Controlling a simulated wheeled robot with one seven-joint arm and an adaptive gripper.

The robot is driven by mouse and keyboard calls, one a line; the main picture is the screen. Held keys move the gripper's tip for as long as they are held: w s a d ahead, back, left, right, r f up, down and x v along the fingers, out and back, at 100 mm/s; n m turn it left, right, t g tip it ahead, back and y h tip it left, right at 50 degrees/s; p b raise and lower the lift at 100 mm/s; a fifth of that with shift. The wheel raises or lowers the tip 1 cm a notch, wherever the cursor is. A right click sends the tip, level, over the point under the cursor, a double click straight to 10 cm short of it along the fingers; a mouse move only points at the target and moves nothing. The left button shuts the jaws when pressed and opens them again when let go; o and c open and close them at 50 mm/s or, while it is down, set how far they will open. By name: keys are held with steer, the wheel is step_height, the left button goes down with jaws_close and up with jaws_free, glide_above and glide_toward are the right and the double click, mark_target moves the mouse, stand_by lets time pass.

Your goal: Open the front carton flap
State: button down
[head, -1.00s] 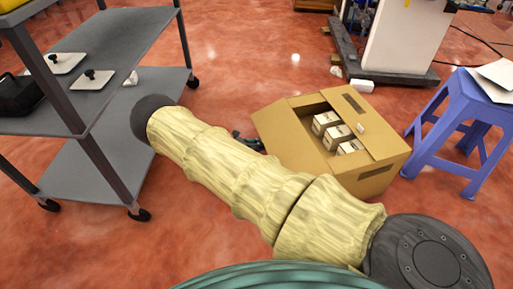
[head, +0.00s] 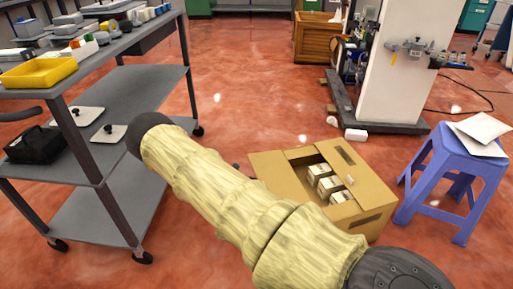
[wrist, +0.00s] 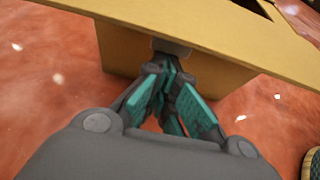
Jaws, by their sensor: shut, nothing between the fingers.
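The open cardboard carton (head: 372,222) stands on the floor in the head view, with several small white boxes (head: 328,185) inside. A tan flap (head: 272,178) spreads outward on its left side, and my arm hides part of the near side. In the wrist view, a flap (wrist: 215,35) crosses the top as a wide tan board, with a carton wall (wrist: 118,58) below it. My gripper (wrist: 170,75) is shut and empty, its teal fingers close together. The fingertips are at or just under the flap's edge; I cannot tell whether they touch it.
A grey shelf cart (head: 125,85) with trays stands on the left. A blue stool (head: 452,170) with papers on it stands close to the carton's right. A white machine column (head: 400,70) on a dark base is behind. Red floor is open between cart and carton.

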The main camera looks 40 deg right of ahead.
steer(key=shift+r+p, duration=0.3)
steer(key=shift+r, duration=0.05)
steer(key=shift+f, duration=0.1)
stand_by(0.4)
step_height(320, 180, down, 4)
steer(key=b, duration=0.3)
steer(key=p+v, duration=0.3)
steer(key=v, duration=0.7)
steer(key=shift+w+a, duration=0.15)
steer(key=shift+a, duration=0.1)
